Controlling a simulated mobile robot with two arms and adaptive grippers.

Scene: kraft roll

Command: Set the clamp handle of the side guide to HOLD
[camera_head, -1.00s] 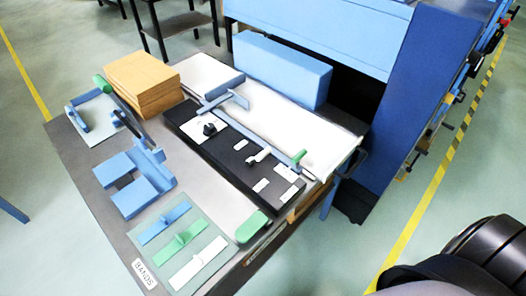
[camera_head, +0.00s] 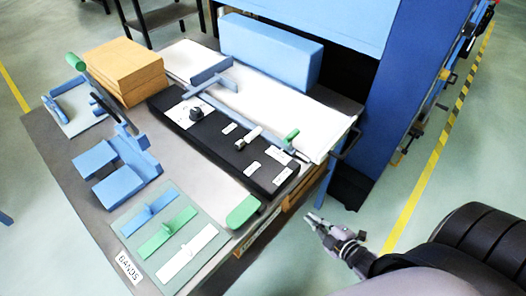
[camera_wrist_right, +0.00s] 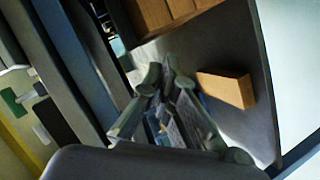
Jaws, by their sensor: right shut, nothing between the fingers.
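A black control panel (camera_head: 215,143) lies along the table beside the white sheet. It carries a black knob (camera_head: 196,113), a white lever (camera_head: 248,138) and several white labels too small to read. A green-tipped handle (camera_head: 291,136) stands near the panel's right end. I cannot tell which of these is the side guide's clamp handle, or which mark it points to. My right gripper (camera_head: 313,219) is shut and empty, off the table's right edge and apart from the panel. In the right wrist view its fingers (camera_wrist_right: 170,100) show blurred. My left gripper is not in view.
The table holds stacked brown blocks (camera_head: 125,70), a blue bracket (camera_head: 118,165), a mat with coloured bands (camera_head: 168,232) and a rounded green piece (camera_head: 243,211). A long blue box (camera_head: 270,50) stands behind the white sheet (camera_head: 270,98). The floor at right is open.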

